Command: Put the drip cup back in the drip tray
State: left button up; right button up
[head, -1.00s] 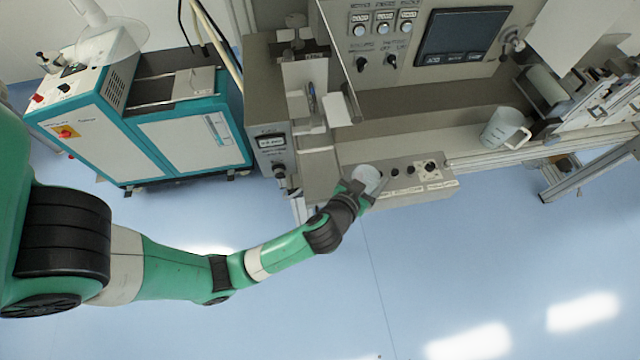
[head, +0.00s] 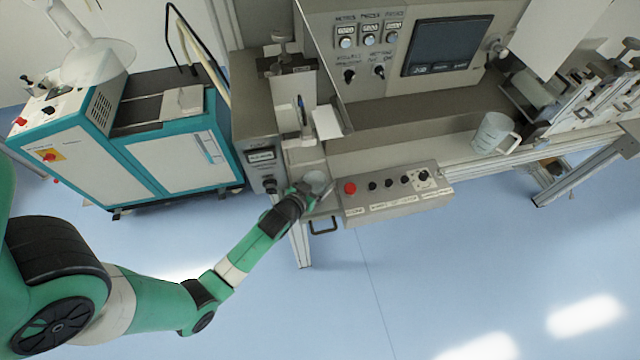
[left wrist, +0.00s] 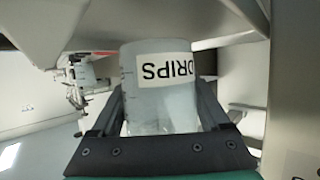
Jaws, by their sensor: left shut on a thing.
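The drip cup (head: 316,179) is a small pale, translucent cup at the left end of the machine's front. In the left wrist view the drip cup (left wrist: 155,75) fills the space between the fingers, and its white label reads DRIPS upside down. My left gripper (head: 311,188) is shut around the cup's sides. In the head view they are by a grey shelf-like part (head: 327,207) with a dark handle below; this may be the drip tray, but I cannot tell. Whether the cup touches anything below is hidden. My right gripper is out of view.
A control strip with a red button (head: 350,188) and several dark knobs is just right of the gripper. A clear jug (head: 493,134) stands on the ledge further right. A teal and white cabinet (head: 175,145) stands at left. The blue floor in front is clear.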

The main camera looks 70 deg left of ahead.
pick_arm(q)
jog(key=shift+f, duration=0.85)
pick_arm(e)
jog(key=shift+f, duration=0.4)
pick_arm(q)
jog(key=shift+f, duration=0.15)
jog(key=o, duration=1.4)
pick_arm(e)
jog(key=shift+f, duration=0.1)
pick_arm(q)
jog(key=shift+s+d+r, duration=0.1)
jog(key=shift+r, duration=0.15)
jog(key=p+v, duration=0.1)
jog(key=v, duration=1)
jog(key=shift+s+d+r, duration=0.1)
jog(key=shift+s+d, duration=0.1)
jog(key=shift+s, duration=0.15)
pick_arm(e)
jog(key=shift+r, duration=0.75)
